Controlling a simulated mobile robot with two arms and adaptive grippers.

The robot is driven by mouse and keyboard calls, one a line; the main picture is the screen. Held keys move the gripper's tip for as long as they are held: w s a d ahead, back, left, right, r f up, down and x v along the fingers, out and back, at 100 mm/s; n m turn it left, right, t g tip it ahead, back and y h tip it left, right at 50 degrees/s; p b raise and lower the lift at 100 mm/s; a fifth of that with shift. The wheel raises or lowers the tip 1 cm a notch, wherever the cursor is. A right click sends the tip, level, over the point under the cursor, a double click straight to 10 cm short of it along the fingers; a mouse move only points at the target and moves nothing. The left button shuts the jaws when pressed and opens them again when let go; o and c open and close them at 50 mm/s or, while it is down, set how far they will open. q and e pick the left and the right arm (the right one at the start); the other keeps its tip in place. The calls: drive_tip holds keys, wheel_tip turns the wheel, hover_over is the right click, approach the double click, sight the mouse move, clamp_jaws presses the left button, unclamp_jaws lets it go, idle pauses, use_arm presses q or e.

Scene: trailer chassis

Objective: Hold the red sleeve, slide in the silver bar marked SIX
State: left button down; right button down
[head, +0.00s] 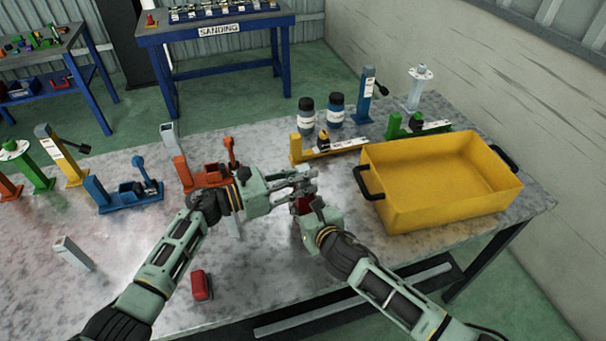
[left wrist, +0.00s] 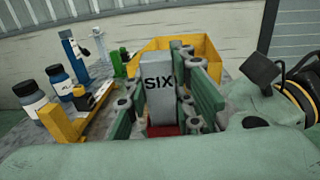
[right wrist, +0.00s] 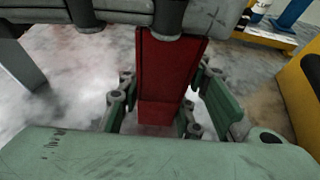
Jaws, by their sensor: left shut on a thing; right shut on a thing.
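The silver bar marked SIX (left wrist: 158,90) is upright between the fingers of my left gripper (head: 303,182), which is shut on it. The red sleeve (right wrist: 168,75) is between the fingers of my right gripper (right wrist: 160,112), which is shut on it. A bit of the sleeve shows in the head view (head: 303,204). The left gripper is just above the right one, and red shows directly below the bar in the left wrist view (left wrist: 164,130). The left fingers cover the sleeve's top in the right wrist view. Whether the bar's end is inside the sleeve cannot be told.
A yellow crate (head: 425,213) with black handles stands to the right. Another red piece (head: 201,286) and a grey bar (head: 72,252) lie at the left front. An orange clamp (head: 205,177), a blue clamp (head: 125,196) and two dark jars (head: 306,113) stand behind.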

use_arm(q)
drive_tip(key=shift+f, duration=0.35)
drive_tip(key=c, duration=1.4)
unclamp_jaws()
drive_tip(key=shift+f, duration=0.1)
drive_tip(key=shift+c, duration=0.2)
wheel_tip(320, 180, up, 10)
drive_tip(key=shift+r, duration=0.1)
use_arm(e)
drive_tip(key=c, duration=1.1)
unclamp_jaws()
drive_tip(key=shift+r, duration=0.1)
